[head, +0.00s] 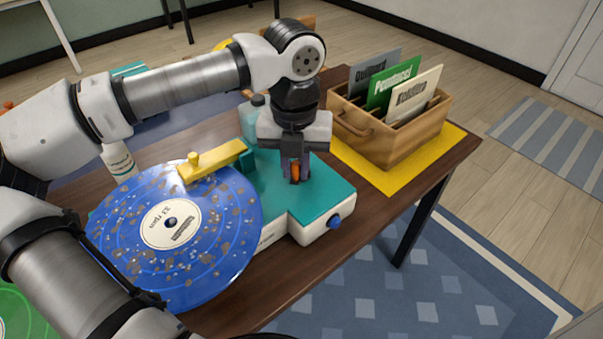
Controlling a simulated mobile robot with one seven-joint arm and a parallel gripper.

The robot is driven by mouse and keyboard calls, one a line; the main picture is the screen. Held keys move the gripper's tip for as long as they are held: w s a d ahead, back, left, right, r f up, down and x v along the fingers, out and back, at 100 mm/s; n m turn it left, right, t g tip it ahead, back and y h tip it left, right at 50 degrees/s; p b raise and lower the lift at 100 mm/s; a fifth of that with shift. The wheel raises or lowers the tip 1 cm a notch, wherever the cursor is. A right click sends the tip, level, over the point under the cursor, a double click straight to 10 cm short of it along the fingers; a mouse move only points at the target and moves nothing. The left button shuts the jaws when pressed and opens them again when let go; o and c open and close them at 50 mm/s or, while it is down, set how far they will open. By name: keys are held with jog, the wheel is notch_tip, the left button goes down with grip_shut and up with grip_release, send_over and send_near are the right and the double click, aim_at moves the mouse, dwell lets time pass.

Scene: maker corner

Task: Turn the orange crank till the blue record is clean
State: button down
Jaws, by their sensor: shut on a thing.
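The blue record (221,245) lies on the teal and white cleaning machine (322,201) at the left. Grey and tan specks are spread over its surface, and a pale label is at its middle. A yellow arm (214,162) reaches across the record's far edge from the machine. My gripper (295,174) points down over the machine's teal top and is shut on the orange crank (295,171). Only a small part of the crank shows between the fingers; the rest is hidden.
A wooden crate (393,146) with several record sleeves stands on a yellow mat (443,152) at the back right. A white bottle (119,160) stands behind the record. A green record (24,312) shows at the lower left.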

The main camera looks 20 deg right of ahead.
jog(key=m+b, duration=0.1)
jog(key=m, duration=0.1)
jog(key=w+a+m+b, duration=0.1)
jog(key=m, duration=0.2)
jog(key=shift+w+a+m, duration=0.15)
jog(key=shift+w+m, duration=0.05)
jog(key=shift+m, duration=0.1)
jog(key=m, duration=0.1)
jog(key=w+m+b, duration=0.1)
jog(key=m, duration=0.3)
jog(key=shift+w+a, duration=0.25)
jog(key=shift+w, duration=0.15)
jog(key=m, duration=0.2)
jog(key=w+m, duration=0.1)
jog(key=m, duration=0.1)
jog(key=shift+d+b, duration=0.1)
jog(key=shift+b, duration=0.2)
jog(key=shift+w+d+m, duration=0.2)
jog(key=shift+w+m, duration=0.15)
jog(key=shift+m, duration=0.75)
jog(key=shift+w+d+m, duration=0.15)
jog(key=shift+w+m, duration=0.2)
jog(key=shift+m, duration=0.75)
jog(key=c, duration=1.3)
grip_release()
jog(key=shift+c, duration=0.2)
notch_tip(320, 180, up, 14)
jog(key=p, duration=0.1)
